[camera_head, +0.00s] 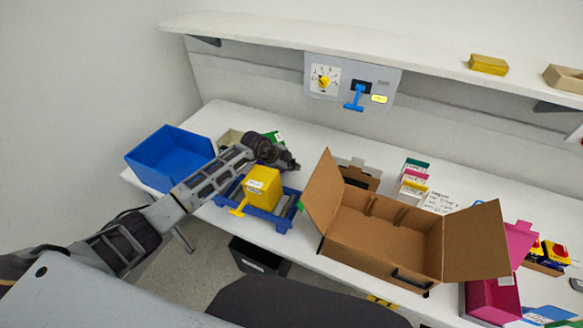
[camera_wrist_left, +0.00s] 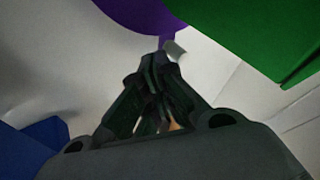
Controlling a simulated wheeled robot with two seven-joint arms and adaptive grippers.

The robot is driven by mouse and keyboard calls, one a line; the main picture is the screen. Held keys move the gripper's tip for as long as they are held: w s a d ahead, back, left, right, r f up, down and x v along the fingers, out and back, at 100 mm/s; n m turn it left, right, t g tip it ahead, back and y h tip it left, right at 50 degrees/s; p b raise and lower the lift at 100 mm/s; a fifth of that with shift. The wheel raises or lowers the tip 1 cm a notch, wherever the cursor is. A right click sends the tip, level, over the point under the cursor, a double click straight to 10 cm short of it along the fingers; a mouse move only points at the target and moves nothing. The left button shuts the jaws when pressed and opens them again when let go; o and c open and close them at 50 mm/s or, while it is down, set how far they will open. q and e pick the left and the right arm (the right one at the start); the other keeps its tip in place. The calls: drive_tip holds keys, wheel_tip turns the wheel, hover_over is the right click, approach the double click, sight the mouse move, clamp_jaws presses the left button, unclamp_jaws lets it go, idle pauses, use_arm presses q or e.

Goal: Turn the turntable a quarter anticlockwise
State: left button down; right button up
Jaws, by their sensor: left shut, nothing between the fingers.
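My left gripper (camera_head: 291,163) reaches in from the left over the table, its tips past the yellow box. It is shut and empty; its closed fingers also show in the left wrist view (camera_wrist_left: 158,65). In that view a purple rounded piece (camera_wrist_left: 140,12), possibly part of the turntable, lies just beyond the fingertips. A small pale tab (camera_wrist_left: 175,50) is beside the tips; I cannot tell whether they touch. In the head view no turntable is clearly visible; my arm may hide it. My right gripper is not in view.
A blue bin (camera_head: 170,158) stands left of my arm. A yellow box (camera_head: 262,187) sits in a blue tray (camera_head: 262,222) near the front edge. An open cardboard box (camera_head: 380,235) stands right. A grey switch panel (camera_head: 350,78) hangs below the shelf. A green object (camera_wrist_left: 250,35) is close right of the fingers.

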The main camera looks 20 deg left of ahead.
use_arm(q)
drive_tip(key=shift+w+d+n+y+p, duration=0.15)
drive_tip(key=shift+w+n+y+p, duration=0.15)
drive_tip(key=shift+w+n+p, duration=0.15)
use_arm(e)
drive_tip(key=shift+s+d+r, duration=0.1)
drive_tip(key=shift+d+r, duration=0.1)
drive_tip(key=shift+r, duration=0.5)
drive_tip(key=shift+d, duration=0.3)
